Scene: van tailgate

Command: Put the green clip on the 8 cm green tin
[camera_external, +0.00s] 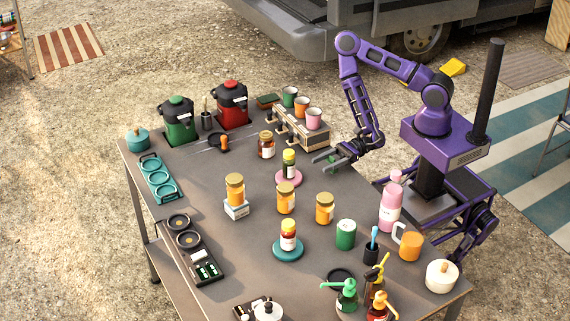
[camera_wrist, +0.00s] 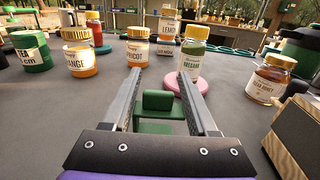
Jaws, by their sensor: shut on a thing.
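My gripper (camera_external: 340,160) is shut on the green clip (camera_wrist: 158,103), above the right side of the table. The clip sits between the two fingers (camera_wrist: 161,80) in the wrist view; only a bit of green shows at the fingertips in the external view. The green tin (camera_external: 346,234) stands upright on the table, in front of my gripper and apart from it, with a pale lid. In the wrist view a green tin (camera_wrist: 32,52) with a label ending in "cm" shows at the left edge; its size number is not clear.
Jars stand around the table middle, one on a pink disc (camera_external: 288,178), one on a teal disc (camera_external: 288,248). A wooden rack of cups (camera_external: 300,128) stands close behind my gripper. A pink bottle (camera_external: 391,205), brush cup (camera_external: 371,252) and pump bottles (camera_external: 347,297) are near the tin.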

